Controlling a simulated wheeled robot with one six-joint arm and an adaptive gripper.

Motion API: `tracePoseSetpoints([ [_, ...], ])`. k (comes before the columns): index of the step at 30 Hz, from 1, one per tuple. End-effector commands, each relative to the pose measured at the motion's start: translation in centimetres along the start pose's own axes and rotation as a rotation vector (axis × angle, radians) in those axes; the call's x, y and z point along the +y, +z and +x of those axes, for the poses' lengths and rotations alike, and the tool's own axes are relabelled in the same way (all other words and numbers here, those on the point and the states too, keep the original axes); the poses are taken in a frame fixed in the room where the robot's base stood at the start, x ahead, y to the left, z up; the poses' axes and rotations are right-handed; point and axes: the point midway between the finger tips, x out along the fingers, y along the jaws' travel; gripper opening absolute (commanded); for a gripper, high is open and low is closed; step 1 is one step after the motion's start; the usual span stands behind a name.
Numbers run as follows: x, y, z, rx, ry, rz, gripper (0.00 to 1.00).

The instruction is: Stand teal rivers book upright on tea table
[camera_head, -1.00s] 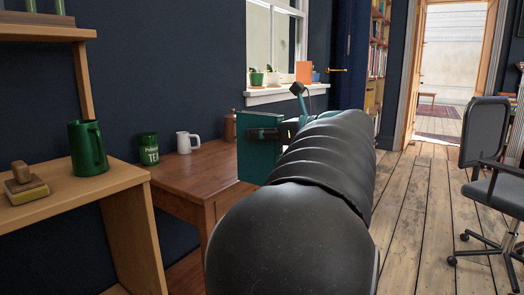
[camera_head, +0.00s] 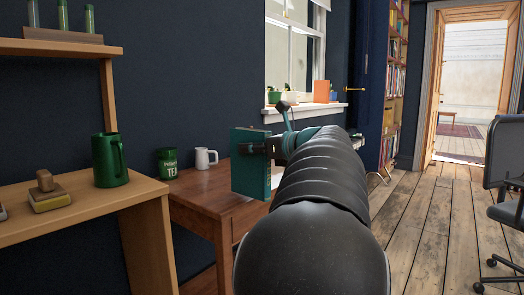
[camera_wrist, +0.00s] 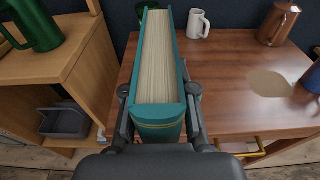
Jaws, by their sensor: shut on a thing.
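My gripper (camera_wrist: 158,100) is shut on the teal book (camera_head: 248,175), one finger on each cover. The book is held upright in the head view, with its cover partly facing the camera. In the wrist view the book (camera_wrist: 160,118) shows its pale page edges and teal spine end. The brown wooden tea table (camera_head: 200,190) is behind and below the book; its bare top (camera_wrist: 235,85) lies to the right in the wrist view. The book's lower edge is hidden in the wrist view, and I cannot tell whether it touches the table.
A green tea tin (camera_head: 167,163) and white mug (camera_head: 206,158) stand at the table's back. A copper jug (camera_wrist: 279,22) stands at the back right. A wooden shelf unit (camera_head: 95,205) with a green jug (camera_head: 109,160) is on the left. The table's middle is largely clear.

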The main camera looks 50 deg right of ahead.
Motion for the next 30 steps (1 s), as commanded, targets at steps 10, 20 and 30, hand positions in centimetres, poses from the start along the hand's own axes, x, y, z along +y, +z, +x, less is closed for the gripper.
tracePoseSetpoints([
  [10,0.0,0.7,4.1,-0.001,0.002,-0.001,0.00],
  [20,0.1,1.3,8.0,-0.001,0.003,-0.001,0.00],
  [30,0.1,1.9,11.9,-0.001,0.002,-0.002,0.00],
])
